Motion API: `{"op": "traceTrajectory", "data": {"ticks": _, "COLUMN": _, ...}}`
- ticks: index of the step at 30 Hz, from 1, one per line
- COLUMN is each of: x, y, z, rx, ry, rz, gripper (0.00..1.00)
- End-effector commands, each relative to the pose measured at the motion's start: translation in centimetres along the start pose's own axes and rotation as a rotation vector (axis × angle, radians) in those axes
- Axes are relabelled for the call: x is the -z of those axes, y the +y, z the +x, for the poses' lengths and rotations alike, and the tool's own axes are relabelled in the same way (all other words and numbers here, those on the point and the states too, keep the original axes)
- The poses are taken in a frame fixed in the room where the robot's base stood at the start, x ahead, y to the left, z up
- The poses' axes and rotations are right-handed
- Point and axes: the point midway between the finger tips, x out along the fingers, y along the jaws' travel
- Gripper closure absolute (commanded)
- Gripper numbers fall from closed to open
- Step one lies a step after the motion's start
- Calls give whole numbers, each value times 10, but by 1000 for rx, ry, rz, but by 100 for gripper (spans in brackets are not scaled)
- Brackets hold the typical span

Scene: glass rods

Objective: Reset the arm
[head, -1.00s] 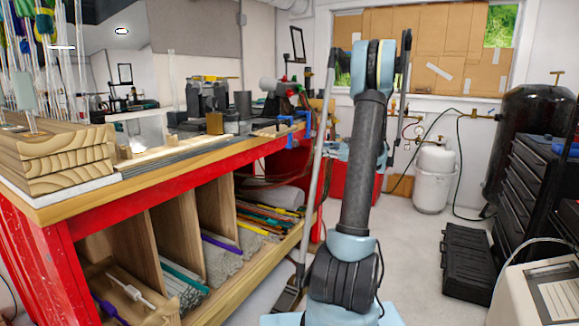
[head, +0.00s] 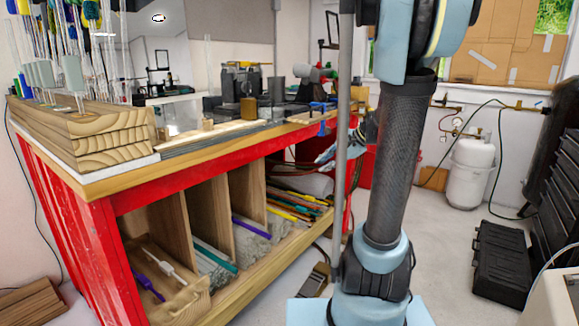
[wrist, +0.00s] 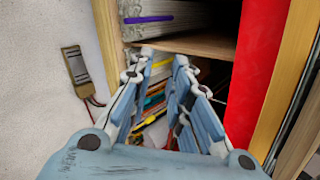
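My gripper (wrist: 163,60) is open in the wrist view, its two light-blue fingers apart with nothing between them. Beyond the fingers lies the lower shelf (wrist: 212,44) of the workbench with its coloured rods. My arm (head: 393,160) stands upright right of centre in the head view, its upper joint cut by the top edge. In the head view, part of my gripper shows beside the bench's far end, partly hidden behind the grey upright pole of my body.
The red-framed workbench (head: 73,205) fills the left, with a wooden block of glass rods (head: 105,133) on top. A black case (head: 502,265) and a white tank (head: 470,180) stand on the floor at right. A small device (wrist: 76,69) with a cable lies on the floor.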

Motion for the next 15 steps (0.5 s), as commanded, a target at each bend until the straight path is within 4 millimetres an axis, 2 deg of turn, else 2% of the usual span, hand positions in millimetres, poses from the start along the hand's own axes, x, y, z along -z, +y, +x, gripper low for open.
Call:
{"op": "traceTrajectory", "data": {"ticks": 1, "x": -13, "y": 11, "z": 1, "rx": -32, "ry": 9, "rz": -37, "gripper": 82}}
{"op": "traceTrajectory", "data": {"ticks": 6, "x": -43, "y": 51, "z": -1, "rx": -145, "ry": 45, "rz": -172, "gripper": 82}}
{"op": "traceTrajectory", "data": {"ticks": 15, "x": -84, "y": 128, "z": -7, "rx": -349, "ry": 91, "rz": -420, "gripper": 82}}
